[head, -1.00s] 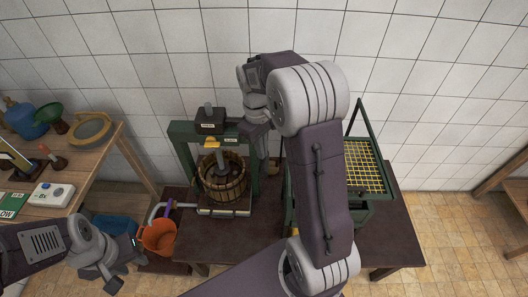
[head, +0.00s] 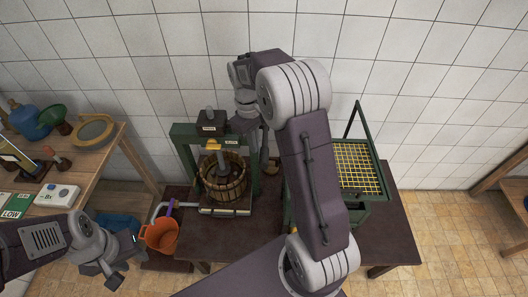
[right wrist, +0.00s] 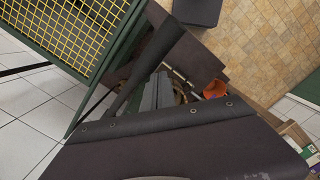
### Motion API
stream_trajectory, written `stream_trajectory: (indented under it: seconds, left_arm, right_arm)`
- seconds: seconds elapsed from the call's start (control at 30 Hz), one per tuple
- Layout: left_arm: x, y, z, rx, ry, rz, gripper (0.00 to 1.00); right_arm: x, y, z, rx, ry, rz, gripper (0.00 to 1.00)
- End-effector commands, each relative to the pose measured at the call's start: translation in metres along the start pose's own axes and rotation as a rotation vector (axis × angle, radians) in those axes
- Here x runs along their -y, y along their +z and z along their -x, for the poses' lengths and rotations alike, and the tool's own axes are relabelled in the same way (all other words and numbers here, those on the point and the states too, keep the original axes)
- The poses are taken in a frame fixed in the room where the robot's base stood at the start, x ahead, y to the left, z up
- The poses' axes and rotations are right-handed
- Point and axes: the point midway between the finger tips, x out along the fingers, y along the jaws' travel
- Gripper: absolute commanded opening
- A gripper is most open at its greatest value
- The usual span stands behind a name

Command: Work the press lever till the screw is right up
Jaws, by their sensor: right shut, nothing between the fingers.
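The press stands on the dark table with a green frame (head: 186,150), a black head block (head: 211,122) and a slatted wooden basket (head: 223,188). Its grey screw (head: 223,158) runs down into the basket; a small yellow piece (head: 212,145) sits beside it under the crossbeam. I cannot make out the lever clearly. My right gripper (head: 264,142) points down just right of the frame, partly hidden by my arm. In the right wrist view its fingers (right wrist: 157,92) are shut and empty. My left gripper (head: 117,275) hangs low at the left, away from the press, its jaws unclear.
An orange bucket (head: 161,235) stands left of the press near a pale spout. A green-framed box with a yellow grid (head: 357,167) is at the right of the table. A wooden bench (head: 128,160) with several items is at the left. The tiled wall is behind.

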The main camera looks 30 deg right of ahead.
Motion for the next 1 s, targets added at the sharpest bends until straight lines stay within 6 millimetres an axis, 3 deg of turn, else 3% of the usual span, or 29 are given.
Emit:
stream_trajectory:
  seconds: [0.4,0.77,0.87,0.93,1.0]
  left_arm:
    - [0.0,0.001,-0.01,0.0,0.0,0.0,0.36]
    - [0.0,0.001,-0.01,0.0,0.0,0.0,0.36]
    - [0.0,0.001,-0.01,0.0,0.0,0.0,0.36]
    - [0.0,0.001,-0.01,0.0,0.0,0.0,0.36]
    - [0.0,0.001,-0.01,0.0,0.0,0.0,0.36]
  right_arm:
    - [0.0,-0.002,0.073,-0.002,0.001,0.001,0.0]
    - [0.0,-0.001,0.081,-0.001,0.0,0.0,0.0]
    - [0.0,-0.001,0.081,-0.001,0.001,-0.037,0.25]
    - [-0.002,-0.002,0.079,-0.005,0.007,-0.17,0.45]
    - [-0.003,0.005,0.069,0.015,0.021,-0.384,0.49]
